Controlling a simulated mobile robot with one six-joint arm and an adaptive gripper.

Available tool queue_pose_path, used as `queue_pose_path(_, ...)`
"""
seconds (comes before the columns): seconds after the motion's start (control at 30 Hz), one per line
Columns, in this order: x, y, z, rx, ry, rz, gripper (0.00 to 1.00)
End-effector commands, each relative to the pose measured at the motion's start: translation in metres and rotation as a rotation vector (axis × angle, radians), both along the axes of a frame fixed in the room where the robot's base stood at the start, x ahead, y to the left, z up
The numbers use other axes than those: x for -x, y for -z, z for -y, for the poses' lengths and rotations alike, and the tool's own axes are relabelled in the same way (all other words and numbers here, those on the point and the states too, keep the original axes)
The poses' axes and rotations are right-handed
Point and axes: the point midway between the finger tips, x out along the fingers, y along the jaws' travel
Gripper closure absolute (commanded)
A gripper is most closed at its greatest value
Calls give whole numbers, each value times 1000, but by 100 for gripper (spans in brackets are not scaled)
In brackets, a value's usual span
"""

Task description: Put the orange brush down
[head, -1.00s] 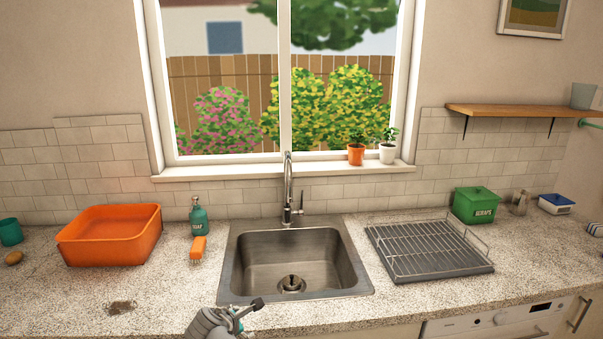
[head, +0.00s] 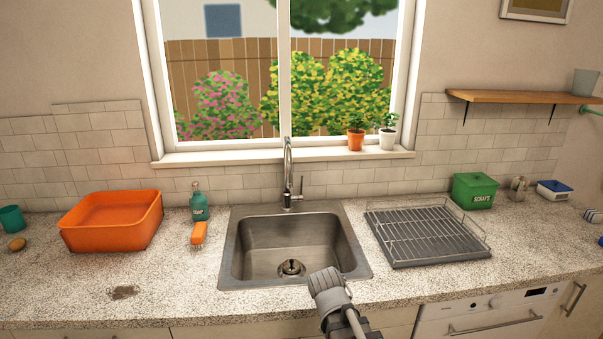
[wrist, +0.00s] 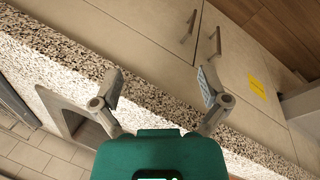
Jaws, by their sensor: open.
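The orange brush (head: 198,236) lies on the speckled counter (head: 180,290), left of the sink (head: 243,255) and in front of the green soap bottle (head: 199,206). Its pale bristles show at its near end. My gripper shows in the wrist view (wrist: 160,86) with its two fingers spread wide and nothing between them. In the head view only my grey wrist shows, at the sink's front edge, well to the right of the brush; the fingers are hidden there. The brush is not in the wrist view.
An orange basin (head: 112,222) stands left of the brush. A drying rack (head: 425,235) and green scraps bin (head: 474,191) stand right of the sink. A dark stain (head: 124,292) marks the front left counter. Cabinet doors (wrist: 240,60) show below the counter edge.

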Motion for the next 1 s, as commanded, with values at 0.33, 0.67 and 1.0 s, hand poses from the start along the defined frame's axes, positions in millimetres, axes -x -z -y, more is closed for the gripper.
queue_pose_path(0.33,30,2,61,-184,458,-70,5)
queue_pose_path(0.67,43,2,78,-252,642,-104,5)
queue_pose_path(1.0,43,2,78,-254,643,-104,22)
